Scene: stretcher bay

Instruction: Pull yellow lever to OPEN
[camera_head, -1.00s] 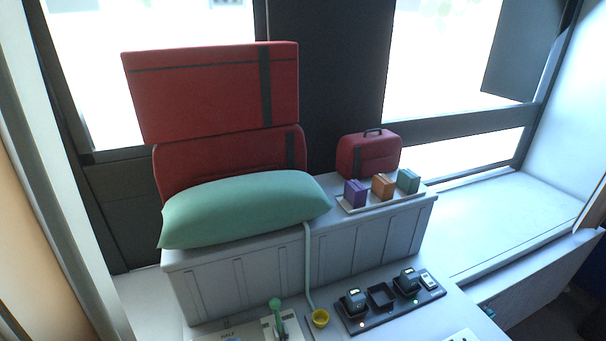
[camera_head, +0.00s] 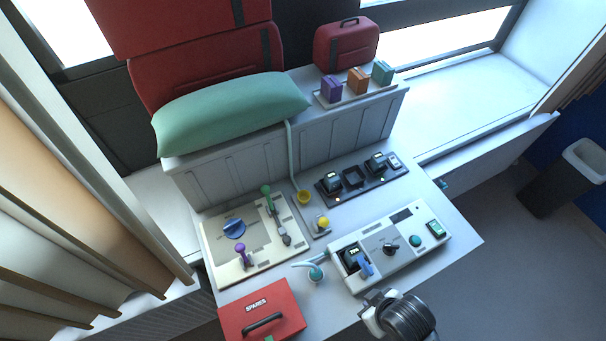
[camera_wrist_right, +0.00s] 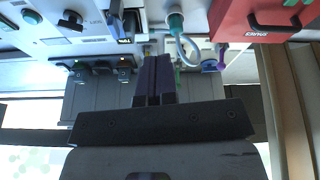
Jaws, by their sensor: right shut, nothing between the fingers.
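A small yellow ball-topped lever (camera_head: 323,222) stands on a narrow grey plate on the white worktop, between the cream lever panel and the white device. I cannot read its markings or tell its exact position. My right gripper (camera_head: 376,298) is at the bottom of the head view, nearer me and to the right of the yellow lever, apart from it. In the right wrist view its dark fingers (camera_wrist_right: 155,62) are together and empty. They hide part of the worktop there, and I cannot make out the yellow lever clearly in that view. My left gripper is not in view.
The cream panel (camera_head: 220,262) holds green and purple levers and a blue knob. A white device (camera_head: 352,278), a teal hooked part (camera_head: 314,271), a red SPARES box (camera_head: 232,319), a yellow cup (camera_head: 305,197) and a black charger strip (camera_head: 330,198) crowd the worktop.

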